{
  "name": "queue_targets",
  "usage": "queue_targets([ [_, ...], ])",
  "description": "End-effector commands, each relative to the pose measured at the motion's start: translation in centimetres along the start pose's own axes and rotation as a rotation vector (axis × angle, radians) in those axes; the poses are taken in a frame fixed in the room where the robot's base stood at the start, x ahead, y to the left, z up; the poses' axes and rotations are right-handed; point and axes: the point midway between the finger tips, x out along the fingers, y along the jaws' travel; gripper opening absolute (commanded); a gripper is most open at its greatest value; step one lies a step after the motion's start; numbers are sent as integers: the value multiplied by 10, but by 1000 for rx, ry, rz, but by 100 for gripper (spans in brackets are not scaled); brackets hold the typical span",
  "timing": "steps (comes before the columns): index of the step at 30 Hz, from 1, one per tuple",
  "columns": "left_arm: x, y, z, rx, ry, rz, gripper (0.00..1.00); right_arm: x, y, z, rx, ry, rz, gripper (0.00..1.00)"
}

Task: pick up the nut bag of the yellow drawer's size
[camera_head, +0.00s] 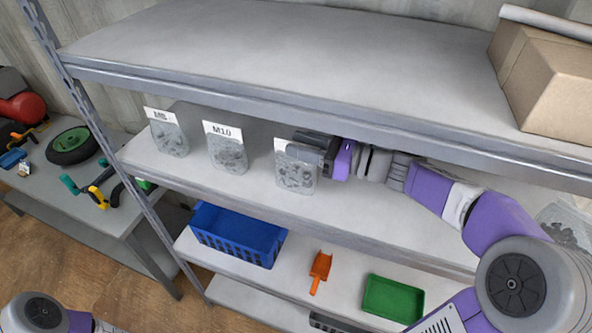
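Three clear bags of grey nuts stand in a row on the middle shelf. The left bag (169,139) has a white label that looks like M8 or M6. The middle bag (228,154) is labelled M10. The third bag (294,176) is partly covered at its top by my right gripper, so its label cannot be read. My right gripper (309,150) reaches in from the right at this bag's top edge; whether its fingers are open or shut on the bag is unclear. My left gripper is out of view. No yellow drawer shows.
The upper shelf (250,45) lies close above my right arm, with a cardboard box (550,85) at right. Below are a blue basket (238,237), an orange scoop (320,270) and a green tray (393,299). Another clear bag (565,226) shows at far right. A tool table stands left.

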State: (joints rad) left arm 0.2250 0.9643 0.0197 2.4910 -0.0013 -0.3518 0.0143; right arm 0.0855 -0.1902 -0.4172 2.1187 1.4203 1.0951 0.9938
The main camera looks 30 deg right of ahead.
Motion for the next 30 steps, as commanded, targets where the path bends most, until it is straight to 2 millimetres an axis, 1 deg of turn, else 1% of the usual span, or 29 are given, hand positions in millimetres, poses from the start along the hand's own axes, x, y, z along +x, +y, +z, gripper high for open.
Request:
queue_targets([
  [1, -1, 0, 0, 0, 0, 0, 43, 7, 0, 0, 1, 0, 3, 34],
  [3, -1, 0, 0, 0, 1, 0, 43, 12, 0, 0, 0, 0, 1, 34],
  [11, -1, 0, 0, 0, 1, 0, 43, 14, 0, 0, 0, 0, -1, 34],
  [15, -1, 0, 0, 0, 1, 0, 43, 14, 0, 0, 0, 0, -1, 13],
  [18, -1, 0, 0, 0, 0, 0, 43, 14, 0, 0, 0, 0, -1, 0],
  [30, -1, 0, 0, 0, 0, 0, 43, 14, 0, 0, 0, 0, -1, 0],
])
